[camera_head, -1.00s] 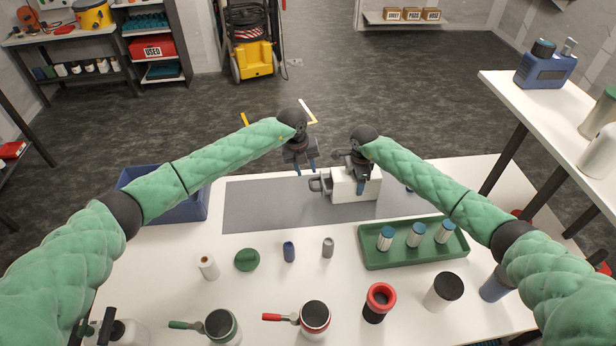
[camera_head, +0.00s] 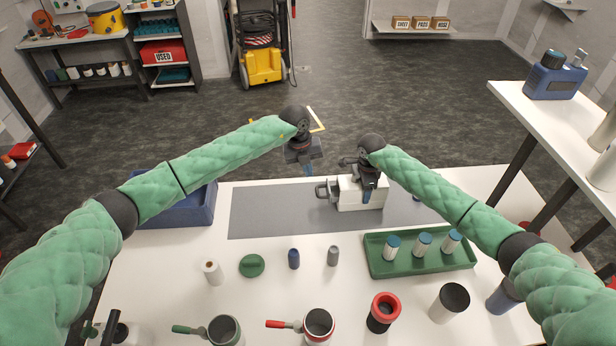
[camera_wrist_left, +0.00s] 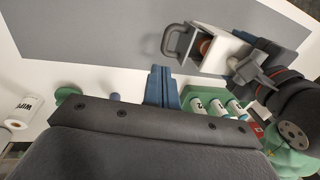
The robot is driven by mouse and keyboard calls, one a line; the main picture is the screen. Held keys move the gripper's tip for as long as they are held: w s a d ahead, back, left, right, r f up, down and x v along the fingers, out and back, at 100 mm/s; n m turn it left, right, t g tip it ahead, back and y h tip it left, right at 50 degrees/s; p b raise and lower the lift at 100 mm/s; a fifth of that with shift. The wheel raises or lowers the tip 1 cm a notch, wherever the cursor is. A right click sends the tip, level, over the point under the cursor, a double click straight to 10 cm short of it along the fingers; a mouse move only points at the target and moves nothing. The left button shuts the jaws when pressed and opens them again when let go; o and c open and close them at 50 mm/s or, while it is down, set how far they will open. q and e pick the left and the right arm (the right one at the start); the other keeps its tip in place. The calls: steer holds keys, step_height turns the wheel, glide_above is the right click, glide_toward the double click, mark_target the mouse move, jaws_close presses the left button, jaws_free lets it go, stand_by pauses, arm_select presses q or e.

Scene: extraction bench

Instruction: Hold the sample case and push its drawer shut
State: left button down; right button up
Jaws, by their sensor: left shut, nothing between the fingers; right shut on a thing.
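The white sample case (camera_head: 349,203) sits on the grey mat. Its drawer (camera_wrist_left: 212,43) is partly out towards the left in the left wrist view, with a reddish-brown round thing inside. The drawer's grey handle (camera_head: 322,190) faces left; it also shows in the left wrist view (camera_wrist_left: 168,42). My right gripper (camera_head: 366,196) is shut on the case from above. My left gripper (camera_head: 309,172) is shut and empty, to the left of the handle and apart from it. Its blue fingertips are together in the left wrist view (camera_wrist_left: 160,75).
The grey mat (camera_head: 265,210) is clear left of the case. A blue bin (camera_head: 190,212) stands at its left. A green tray (camera_head: 420,267) with white, blue-capped jars lies in front of the case. Small containers and pots stand nearer me.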

arm_select(q)
steer(key=s+a+f+n+g+h, duration=0.1)
steer(key=a+f, duration=0.3)
steer(key=a, duration=0.2)
steer(key=s+a+f+n+h, duration=0.1)
steer(key=s+a+f+h, duration=0.15)
steer(key=a, duration=0.35)
steer(key=w+d+r+m+t+h, duration=0.1)
steer(key=w+r+m+t+h, duration=0.15)
steer(key=w+r, duration=0.2)
steer(key=shift+n+g, duration=0.25)
steer(key=shift+g, duration=0.3)
steer(key=shift+d+r+x, duration=0.3)
steer(key=shift+d+x, duration=0.05)
steer(key=shift+x, duration=1.85)
steer(key=shift+d+r+x, duration=0.25)
steer(key=shift+d+x, duration=0.05)
steer(key=shift+x, duration=1.95)
steer(key=shift+d+r+x, duration=0.3)
steer(key=shift+d+x, duration=0.05)
steer(key=shift+x, duration=1.85)
